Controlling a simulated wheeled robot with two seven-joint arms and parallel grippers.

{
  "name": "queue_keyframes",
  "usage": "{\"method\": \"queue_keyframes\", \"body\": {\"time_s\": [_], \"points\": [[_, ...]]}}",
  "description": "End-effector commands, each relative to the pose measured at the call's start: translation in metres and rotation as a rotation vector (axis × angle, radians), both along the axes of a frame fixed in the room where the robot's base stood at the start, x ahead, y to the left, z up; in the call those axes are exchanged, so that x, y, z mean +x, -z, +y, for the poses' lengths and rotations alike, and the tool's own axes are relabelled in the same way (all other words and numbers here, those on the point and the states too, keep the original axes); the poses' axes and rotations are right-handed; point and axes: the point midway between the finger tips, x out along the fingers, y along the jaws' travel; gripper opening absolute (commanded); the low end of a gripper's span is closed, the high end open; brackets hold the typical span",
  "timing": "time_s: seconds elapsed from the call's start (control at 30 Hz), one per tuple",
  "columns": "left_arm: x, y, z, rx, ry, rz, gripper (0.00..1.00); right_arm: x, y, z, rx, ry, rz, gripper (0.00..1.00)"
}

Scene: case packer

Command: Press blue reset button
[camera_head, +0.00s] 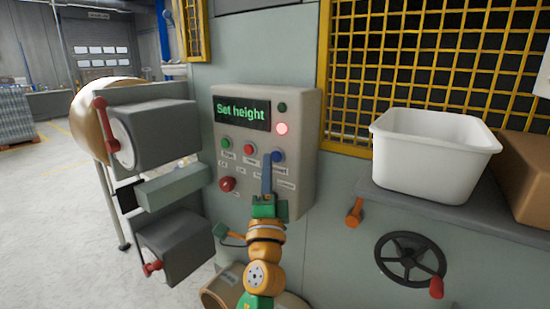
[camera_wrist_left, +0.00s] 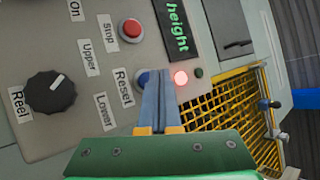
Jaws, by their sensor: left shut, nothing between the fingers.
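The blue reset button (camera_head: 278,156) is on the right of the button row on the grey control panel (camera_head: 305,150). Its "Reset" label shows in the left wrist view, where the blue button (camera_wrist_left: 142,78) is partly hidden by my fingers. My left gripper (camera_head: 267,160) is shut and empty. Its blue-grey fingertips lie right beside the button in the head view, and they also overlap its edge in the left wrist view (camera_wrist_left: 158,78). I cannot tell whether they touch it. My right gripper is not in view.
The panel's display (camera_head: 241,112) reads "Set height", and a red lamp (camera_head: 282,129) is lit. A red button (camera_head: 248,150) and a green button (camera_head: 225,143) sit to the left. A white bin (camera_head: 432,150) stands on a shelf to the right, above a handwheel (camera_head: 410,258).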

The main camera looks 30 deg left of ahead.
Motion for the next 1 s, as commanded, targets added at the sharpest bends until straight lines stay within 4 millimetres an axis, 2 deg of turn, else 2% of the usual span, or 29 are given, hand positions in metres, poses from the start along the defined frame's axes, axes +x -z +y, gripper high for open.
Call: {"method": "queue_keyframes", "body": {"time_s": [0.37,1.0], "points": [[0.008,0.001,-0.001,0.000,0.000,-0.001,0.00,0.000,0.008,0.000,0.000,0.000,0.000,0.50],[0.012,0.000,-0.001,0.000,0.000,0.000,0.00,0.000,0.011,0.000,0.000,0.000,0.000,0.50]]}}
